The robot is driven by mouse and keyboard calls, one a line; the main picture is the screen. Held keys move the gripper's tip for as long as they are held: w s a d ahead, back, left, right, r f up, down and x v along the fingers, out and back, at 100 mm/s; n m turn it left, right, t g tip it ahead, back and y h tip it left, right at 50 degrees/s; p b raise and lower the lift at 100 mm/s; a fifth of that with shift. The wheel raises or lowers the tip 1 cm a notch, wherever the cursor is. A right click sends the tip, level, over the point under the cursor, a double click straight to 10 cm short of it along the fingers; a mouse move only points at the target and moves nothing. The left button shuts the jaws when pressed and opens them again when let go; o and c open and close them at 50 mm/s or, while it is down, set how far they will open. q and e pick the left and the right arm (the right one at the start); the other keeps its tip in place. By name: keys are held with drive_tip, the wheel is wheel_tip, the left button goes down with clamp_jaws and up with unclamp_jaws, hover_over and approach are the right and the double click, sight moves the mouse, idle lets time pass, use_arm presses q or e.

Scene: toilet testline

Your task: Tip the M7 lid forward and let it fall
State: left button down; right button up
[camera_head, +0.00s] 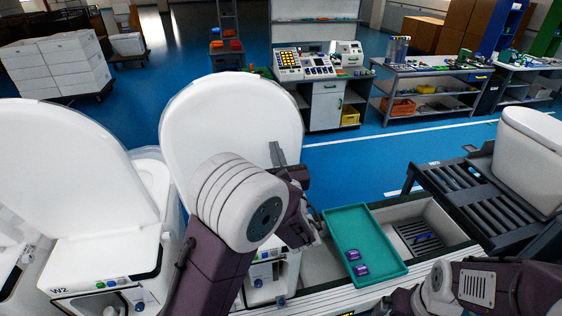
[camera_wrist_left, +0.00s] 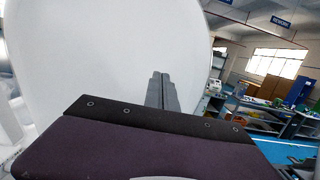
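A large white lid (camera_head: 230,115) stands upright on the middle toilet; no M7 mark is legible, so I cannot confirm it is the M7 lid. My left gripper (camera_head: 277,155) is at the lid's lower right edge, with its dark fingers pointing up. In the left wrist view the lid (camera_wrist_left: 90,50) fills the left and middle, behind the fingers (camera_wrist_left: 161,92). The fingers lie side by side with no gap visible and nothing seen between them. I cannot tell whether they touch the lid. My left arm hides much of the middle toilet. My right arm is at the lower right; its fingertips cannot be made out.
A second toilet marked W2 (camera_head: 105,265) with a raised lid (camera_head: 60,180) stands at left. A green tray (camera_head: 352,225) holding purple pieces lies right of my left gripper. A dark slatted rack (camera_head: 470,190) bears a white tank (camera_head: 530,155). Blue floor lies behind.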

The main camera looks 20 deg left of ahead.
sight(270, 133)
use_arm(q)
drive_tip(key=shift+x, duration=0.9)
drive_tip(key=shift+w+f, duration=0.1)
drive_tip(key=shift+w, duration=0.05)
drive_tip(key=shift+w+a, duration=0.3)
drive_tip(key=shift+x, duration=3.85)
drive_tip(key=b+v, duration=0.3)
drive_tip(key=v, duration=0.1)
drive_tip(key=shift+s+d, duration=0.25)
drive_tip(key=shift+s, duration=0.1)
drive_tip(key=shift+s+d, duration=0.15)
drive_tip(key=shift+s, duration=0.1)
drive_tip(key=shift+w, duration=0.1)
